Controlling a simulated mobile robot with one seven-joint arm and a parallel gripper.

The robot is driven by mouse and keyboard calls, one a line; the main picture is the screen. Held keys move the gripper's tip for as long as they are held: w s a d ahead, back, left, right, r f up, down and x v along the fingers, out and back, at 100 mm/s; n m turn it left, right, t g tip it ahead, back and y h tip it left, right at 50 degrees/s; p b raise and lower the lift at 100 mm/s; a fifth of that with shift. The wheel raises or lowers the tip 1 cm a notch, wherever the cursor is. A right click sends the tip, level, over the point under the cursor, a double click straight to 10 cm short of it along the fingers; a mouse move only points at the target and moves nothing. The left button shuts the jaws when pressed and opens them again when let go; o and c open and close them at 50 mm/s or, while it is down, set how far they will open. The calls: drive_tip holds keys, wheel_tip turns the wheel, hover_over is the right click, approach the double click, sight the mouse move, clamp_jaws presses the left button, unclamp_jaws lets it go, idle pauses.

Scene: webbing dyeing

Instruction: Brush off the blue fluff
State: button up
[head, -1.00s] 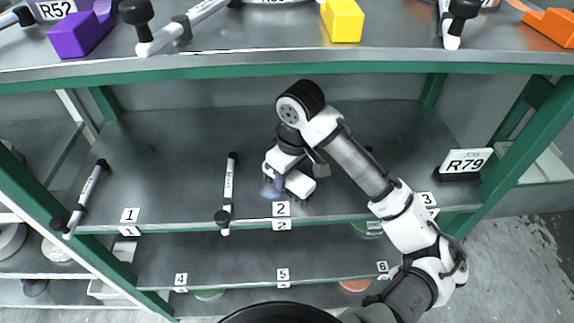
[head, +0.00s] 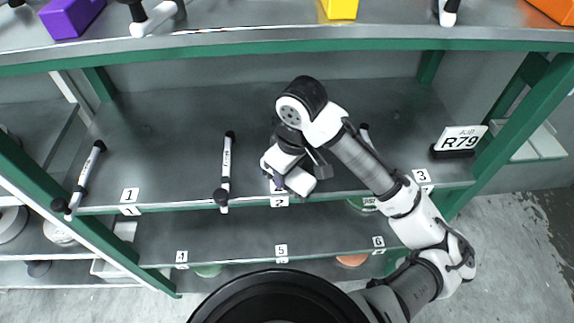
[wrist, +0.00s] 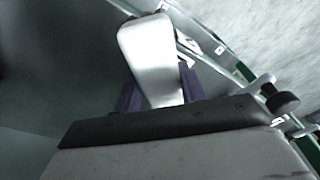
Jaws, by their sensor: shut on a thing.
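My gripper (head: 279,183) is low over the front part of the middle shelf, just behind the number 2 label. It is shut on a dark purple-blue thing, which shows as a small patch at its tip in the head view. In the wrist view the held dark purple-blue thing (wrist: 190,84) shows on both sides of a pale finger that covers its middle. Its full shape cannot be told. I cannot make out the blue fluff now; the shelf under my gripper is partly hidden by it.
The middle shelf (head: 180,130) is mostly bare. Black-and-white rods lie left of my gripper (head: 226,170) and at the far left (head: 85,180); another is partly behind my arm.

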drive_tip(key=shift+d, duration=0.8)
drive_tip(key=shift+w+r, duration=0.1)
drive_tip(key=shift+w, duration=1.8)
drive_tip(key=shift+w+p, duration=0.35)
drive_tip(key=shift+w, duration=1.55)
wheel_tip(320, 180, up, 3)
drive_tip(key=p, duration=0.3)
drive_tip(key=shift+r, duration=1.4)
